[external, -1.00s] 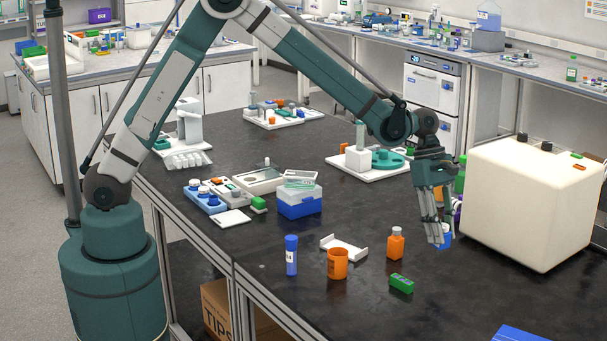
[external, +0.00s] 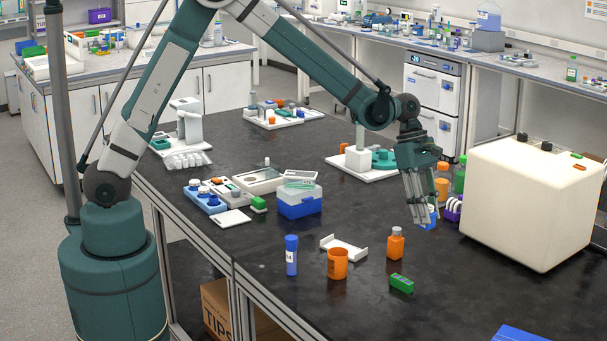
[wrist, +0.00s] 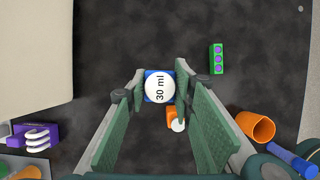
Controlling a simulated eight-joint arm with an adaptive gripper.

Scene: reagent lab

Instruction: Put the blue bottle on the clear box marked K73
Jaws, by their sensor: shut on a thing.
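My gripper (external: 422,218) is shut on the blue bottle (external: 432,217) at the right of the black bench, left of the large cream container. In the wrist view the bottle's round white top reads "30 ml" (wrist: 160,87), with blue edges showing around it between the fingers. In the external view the fingers hide part of the bottle. No K73 mark is legible. A box with a blue base and a pale translucent upper part (external: 299,200) stands mid-bench, left of my gripper, with a small clear case (external: 300,179) on top. I cannot tell if either is K73.
The cream container (external: 530,205) blocks the right. An orange bottle (external: 395,243), orange cup (external: 337,263), blue-capped tube (external: 291,255), white holder (external: 343,247) and green block (external: 401,284) stand in front. Open bench lies between the blue-based box and my gripper.

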